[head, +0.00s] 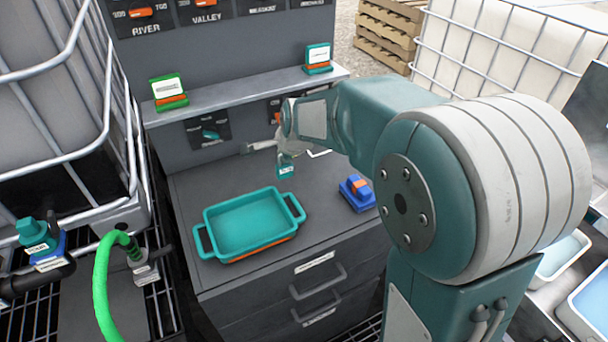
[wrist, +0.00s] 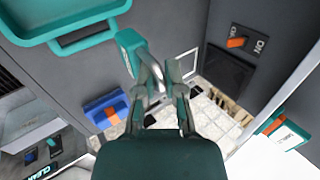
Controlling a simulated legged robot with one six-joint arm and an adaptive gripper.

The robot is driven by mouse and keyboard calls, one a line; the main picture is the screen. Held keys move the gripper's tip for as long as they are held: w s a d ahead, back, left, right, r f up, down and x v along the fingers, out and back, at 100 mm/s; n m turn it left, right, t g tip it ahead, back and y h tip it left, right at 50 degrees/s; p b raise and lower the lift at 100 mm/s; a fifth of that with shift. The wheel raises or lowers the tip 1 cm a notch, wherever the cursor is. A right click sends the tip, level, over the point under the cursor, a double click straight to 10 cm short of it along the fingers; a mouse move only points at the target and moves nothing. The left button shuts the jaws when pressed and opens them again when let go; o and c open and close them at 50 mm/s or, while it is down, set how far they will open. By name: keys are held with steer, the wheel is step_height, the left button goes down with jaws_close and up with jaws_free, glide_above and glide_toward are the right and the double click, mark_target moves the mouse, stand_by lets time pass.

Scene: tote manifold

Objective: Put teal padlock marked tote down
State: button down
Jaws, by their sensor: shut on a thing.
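The teal padlock (head: 287,171) hangs below my gripper (head: 283,153), above the back of the dark cabinet top. It carries a pale label, too small to read. In the wrist view the teal padlock (wrist: 129,48) shows with its metal shackle between the fingertips of my gripper (wrist: 157,75), which is shut on it. The padlock looks clear of the surface, but the exact gap is hard to judge.
A teal tray (head: 245,246) with handles stands on the cabinet top, front left of the padlock. A blue padlock (head: 357,195) with an orange part sits to the right. A grey shelf (head: 240,96) on the panel behind holds a green item (head: 168,93) and a teal item (head: 318,57).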

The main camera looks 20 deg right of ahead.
steer(key=shift+w+d+f, duration=0.6)
steer(key=shift+d+f, duration=0.8)
steer(key=shift+f, duration=0.45)
steer(key=shift+w+d+f, duration=0.65)
steer(key=shift+d+f, duration=0.8)
steer(key=shift+f, duration=0.35)
steer(key=shift+w+d+f, duration=0.6)
steer(key=shift+d+f, duration=0.8)
steer(key=shift+f, duration=0.45)
steer(key=c, duration=0.7)
jaws_free()
steer(key=shift+c, duration=0.2)
